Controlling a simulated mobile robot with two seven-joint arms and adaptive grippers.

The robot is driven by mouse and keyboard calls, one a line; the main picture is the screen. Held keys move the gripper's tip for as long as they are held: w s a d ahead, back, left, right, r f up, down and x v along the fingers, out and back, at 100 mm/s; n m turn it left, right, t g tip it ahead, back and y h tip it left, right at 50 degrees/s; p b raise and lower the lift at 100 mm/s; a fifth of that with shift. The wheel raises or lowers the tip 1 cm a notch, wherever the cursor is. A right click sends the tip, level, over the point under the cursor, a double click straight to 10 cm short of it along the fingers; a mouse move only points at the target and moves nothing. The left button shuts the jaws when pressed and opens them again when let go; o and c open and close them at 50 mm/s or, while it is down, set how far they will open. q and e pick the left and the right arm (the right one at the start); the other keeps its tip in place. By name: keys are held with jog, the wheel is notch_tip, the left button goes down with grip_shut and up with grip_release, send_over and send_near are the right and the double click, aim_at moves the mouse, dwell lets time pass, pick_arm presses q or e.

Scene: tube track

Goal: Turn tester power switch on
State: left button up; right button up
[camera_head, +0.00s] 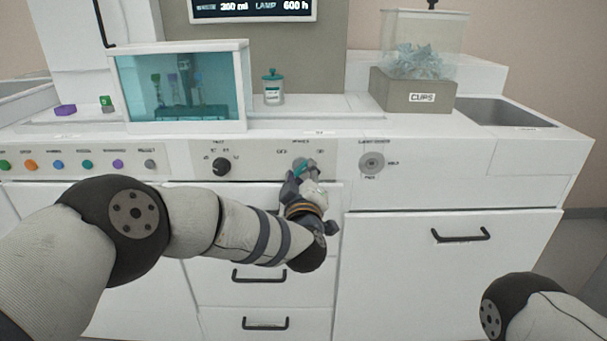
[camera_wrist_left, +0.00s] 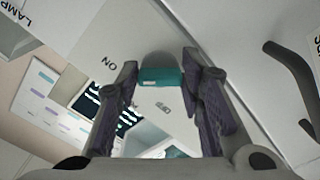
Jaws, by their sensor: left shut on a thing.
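The power switch (camera_head: 303,166) is a teal lever on a round plate in the tester's front panel. In the left wrist view the teal lever (camera_wrist_left: 161,76) lies between the two fingertips, with an "ON" label on the panel beside it. My left gripper (camera_head: 299,180) is at the switch, its fingers shut on the lever. The gripper hides part of the switch plate in the head view. I cannot tell the lever's exact setting. My right arm shows at the lower right of the head view; its gripper is out of view.
A black knob (camera_head: 222,166) sits left of the switch, and a round key-like switch (camera_head: 372,162) sits right of it. Coloured buttons (camera_head: 87,164) line the panel's left. Drawer handles (camera_head: 259,276) stick out below. A teal tank (camera_head: 180,86), a jar (camera_head: 273,87) and a bin (camera_head: 413,90) stand above.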

dwell(0.6)
pick_arm(q)
jog(key=o, duration=1.2)
jog(key=shift+c, duration=0.2)
